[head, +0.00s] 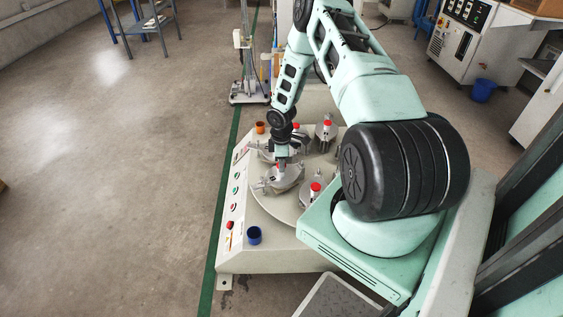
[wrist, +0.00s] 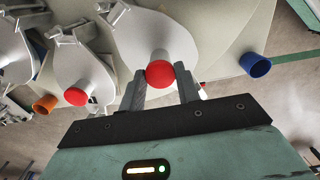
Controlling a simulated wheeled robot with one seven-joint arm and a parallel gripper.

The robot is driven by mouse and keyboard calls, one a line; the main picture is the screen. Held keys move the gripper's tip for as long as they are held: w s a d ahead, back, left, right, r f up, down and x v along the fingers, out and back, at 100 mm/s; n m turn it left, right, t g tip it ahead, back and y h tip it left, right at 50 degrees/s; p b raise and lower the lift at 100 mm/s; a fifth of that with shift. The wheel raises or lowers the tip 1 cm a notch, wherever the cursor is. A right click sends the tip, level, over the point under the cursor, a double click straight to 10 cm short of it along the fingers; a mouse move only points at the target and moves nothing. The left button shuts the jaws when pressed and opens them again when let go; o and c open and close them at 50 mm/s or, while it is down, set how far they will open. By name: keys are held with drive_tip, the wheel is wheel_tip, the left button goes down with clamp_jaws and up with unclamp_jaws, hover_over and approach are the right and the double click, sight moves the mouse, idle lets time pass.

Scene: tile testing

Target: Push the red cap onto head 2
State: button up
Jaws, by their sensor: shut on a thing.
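My gripper (head: 282,160) is low over the front-left grinding head (head: 284,180) on the round plate of the machine. In the wrist view, the two grey fingers (wrist: 163,83) are shut on a red cap (wrist: 160,73). The cap lines up with the pale post of a head (wrist: 158,30). I cannot tell how far down on the post it sits. No number shows on any head, so I cannot tell which is head 2.
Other heads carry red caps (head: 316,187), (head: 327,122); one more cap (wrist: 75,96) shows left in the wrist view. An orange cup (head: 260,127) and a blue cup (head: 254,235) stand on the machine top. A button panel (head: 235,190) runs along its left side.

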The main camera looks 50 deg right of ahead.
drive_tip(key=shift+f, duration=0.7)
idle(0.8)
drive_tip(key=o, duration=1.5)
drive_tip(key=shift+r, duration=0.1)
drive_tip(key=shift+r+p, duration=2.65)
drive_tip(key=shift+r, duration=0.8)
clamp_jaws()
